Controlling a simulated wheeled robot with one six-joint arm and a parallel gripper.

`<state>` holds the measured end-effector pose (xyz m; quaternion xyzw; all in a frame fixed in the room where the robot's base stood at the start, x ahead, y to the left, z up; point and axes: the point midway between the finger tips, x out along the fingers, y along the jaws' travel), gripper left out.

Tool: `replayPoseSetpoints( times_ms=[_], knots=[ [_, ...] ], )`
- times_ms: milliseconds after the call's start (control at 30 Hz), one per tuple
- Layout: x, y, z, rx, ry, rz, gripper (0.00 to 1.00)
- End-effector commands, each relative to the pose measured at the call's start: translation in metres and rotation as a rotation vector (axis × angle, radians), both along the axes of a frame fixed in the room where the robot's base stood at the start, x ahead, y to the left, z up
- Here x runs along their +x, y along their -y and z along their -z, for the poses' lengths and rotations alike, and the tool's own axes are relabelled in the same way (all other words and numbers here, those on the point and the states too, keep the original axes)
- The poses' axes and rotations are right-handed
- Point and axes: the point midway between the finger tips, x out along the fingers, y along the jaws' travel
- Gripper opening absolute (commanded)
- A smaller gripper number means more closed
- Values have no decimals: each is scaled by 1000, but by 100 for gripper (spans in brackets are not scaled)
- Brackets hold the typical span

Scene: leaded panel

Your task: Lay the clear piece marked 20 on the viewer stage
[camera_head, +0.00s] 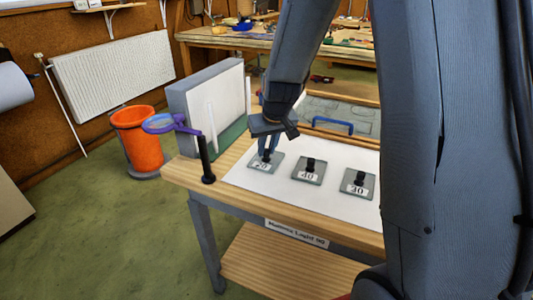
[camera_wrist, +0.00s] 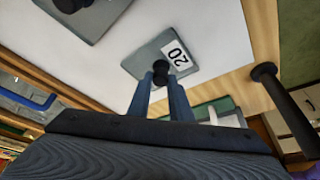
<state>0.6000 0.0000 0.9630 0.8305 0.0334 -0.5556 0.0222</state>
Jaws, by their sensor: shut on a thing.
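The clear piece marked 20 (camera_head: 261,167) lies at the left end of a row on a white sheet. It is a flat square of glass with a black knob and a white label. It also shows in the wrist view (camera_wrist: 184,54). My gripper (camera_head: 268,150) is above it, with its fingers down at the knob; in the wrist view the fingertips (camera_wrist: 161,76) are shut on that knob. The piece looks flat on the sheet or very close to it. The viewer (camera_head: 205,95) with a white upright panel and a green base (camera_head: 230,136) stands just behind and left.
Clear pieces marked 40 (camera_head: 301,176) and 30 (camera_head: 368,190) lie to the right on the white sheet (camera_head: 240,178). A black post (camera_head: 206,165) with a purple-handled magnifier (camera_head: 160,123) stands left. A leaded panel (camera_head: 345,112) with a blue handle (camera_head: 333,126) lies behind.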

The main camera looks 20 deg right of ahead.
Motion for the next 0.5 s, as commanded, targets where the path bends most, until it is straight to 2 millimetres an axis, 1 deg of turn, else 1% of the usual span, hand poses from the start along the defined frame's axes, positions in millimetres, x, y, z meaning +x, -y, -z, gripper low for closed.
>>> replayPoseSetpoints(
  times_ms=[167,400,500],
  knots=[
    [2,0,-24,-1,6,-1,2],
    [2,0,-69,-1,6,-1,2],
    [2,0,-83,-1,5,-1,2]
  ],
)
